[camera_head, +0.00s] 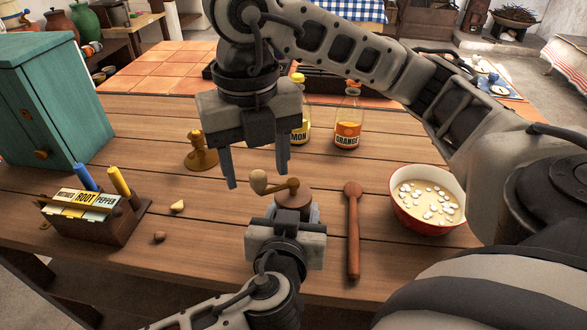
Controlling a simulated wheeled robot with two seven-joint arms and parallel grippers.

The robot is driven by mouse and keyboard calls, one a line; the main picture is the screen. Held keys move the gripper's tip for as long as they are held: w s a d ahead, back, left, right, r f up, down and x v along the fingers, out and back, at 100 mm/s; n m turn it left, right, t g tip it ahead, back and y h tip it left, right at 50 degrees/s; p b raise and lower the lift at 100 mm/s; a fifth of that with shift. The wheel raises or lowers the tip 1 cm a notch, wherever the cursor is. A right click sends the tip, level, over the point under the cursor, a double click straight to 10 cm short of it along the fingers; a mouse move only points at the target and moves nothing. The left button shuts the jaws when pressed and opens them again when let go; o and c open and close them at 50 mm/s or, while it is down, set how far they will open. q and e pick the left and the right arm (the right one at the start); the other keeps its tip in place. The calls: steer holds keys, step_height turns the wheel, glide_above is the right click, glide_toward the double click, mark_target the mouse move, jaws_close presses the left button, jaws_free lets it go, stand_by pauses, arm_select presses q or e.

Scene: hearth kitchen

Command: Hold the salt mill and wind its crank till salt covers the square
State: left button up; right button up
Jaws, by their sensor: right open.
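The salt mill (294,199) has a reddish-brown wooden top, a brass crank arm (281,188) and a pale round knob (259,182) pointing left. My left gripper (293,215) comes up from the bottom and is shut around the mill's body, which its housing mostly hides. My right gripper (258,168) comes down from above, open and empty. Its two fingers point down above and around the knob in the picture, apart from it as far as I can tell. I cannot make out the square or any salt.
A wooden pestle-like tool (353,230) lies right of the mill, beside a red bowl (427,200) with white pieces. Bottles (348,118) and a brass stand (200,152) are behind. A card box (93,212) and teal cabinet (52,98) are left.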

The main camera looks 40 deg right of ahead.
arm_select(q)
steer(key=shift+a+f, duration=0.15)
steer(key=shift+f, duration=0.1)
arm_select(e)
steer(key=shift+r, duration=3)
arm_select(q)
steer(key=shift+w, duration=0.1)
arm_select(e)
steer(key=shift+f, duration=0.15)
step_height(320, 180, down, 8)
steer(key=shift+r, duration=0.25)
steer(key=shift+s+f, duration=0.2)
steer(key=shift+s, duration=0.45)
steer(key=s+d, duration=0.2)
steer(key=d, duration=0.7)
steer(key=shift+s+d, duration=0.2)
steer(key=shift+d, duration=0.1)
steer(key=shift+r, duration=0.1)
